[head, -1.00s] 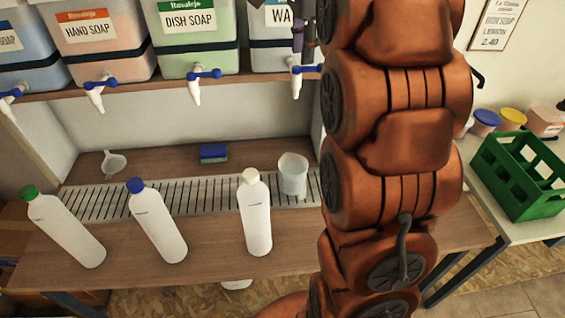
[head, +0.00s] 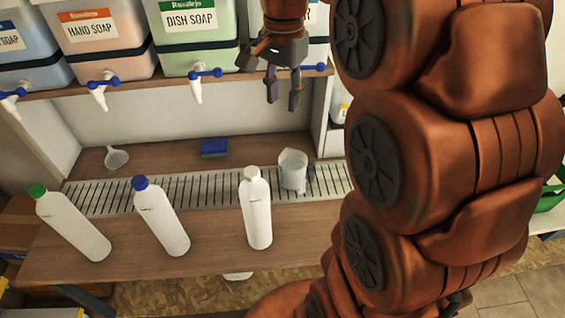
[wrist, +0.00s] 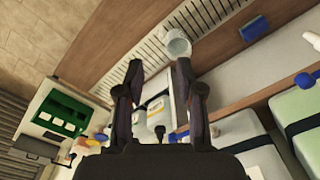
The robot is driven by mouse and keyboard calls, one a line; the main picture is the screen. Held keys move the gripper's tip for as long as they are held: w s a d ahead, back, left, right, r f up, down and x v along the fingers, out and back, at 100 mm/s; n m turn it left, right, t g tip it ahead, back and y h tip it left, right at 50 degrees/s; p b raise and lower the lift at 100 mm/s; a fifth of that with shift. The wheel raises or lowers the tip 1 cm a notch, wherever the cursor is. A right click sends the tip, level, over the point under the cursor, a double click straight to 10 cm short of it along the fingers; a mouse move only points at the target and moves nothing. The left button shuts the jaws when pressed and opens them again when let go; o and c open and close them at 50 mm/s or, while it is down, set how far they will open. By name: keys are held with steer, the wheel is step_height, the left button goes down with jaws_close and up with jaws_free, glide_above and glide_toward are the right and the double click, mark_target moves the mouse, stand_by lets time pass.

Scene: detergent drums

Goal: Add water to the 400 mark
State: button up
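A clear measuring jug (head: 293,172) stands upright on the drip grate; it also shows in the wrist view (wrist: 178,46). Its marks and any water level are too small to read. The water drum (head: 316,22) is on the shelf above, its label mostly hidden behind my gripper. A blue tap handle (head: 316,68) shows just right of my fingers; the spout is hidden behind them. My gripper (head: 283,98) hangs pointing down in front of that tap, above the jug. Its two fingers are apart with nothing between them in the wrist view (wrist: 158,70).
Dish soap (head: 196,38) and hand soap (head: 98,42) drums with taps stand to the left. White bottles with green (head: 72,225), blue (head: 162,218) and cream caps (head: 256,210) stand on the counter front. A funnel (head: 116,158) and blue sponge (head: 214,148) lie behind the grate.

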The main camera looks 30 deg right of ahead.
steer(key=s+a+f+n+p, duration=0.1)
steer(key=s+a+f+n, duration=0.2)
steer(key=s+n, duration=0.1)
steer(key=s+a+f+n+g+p, duration=0.1)
steer(key=s+a+f+n, duration=0.2)
steer(key=s, duration=0.4)
steer(key=shift+a+f+n+p, duration=0.15)
steer(key=shift+a+n+p, duration=0.2)
steer(key=shift+a, duration=0.2)
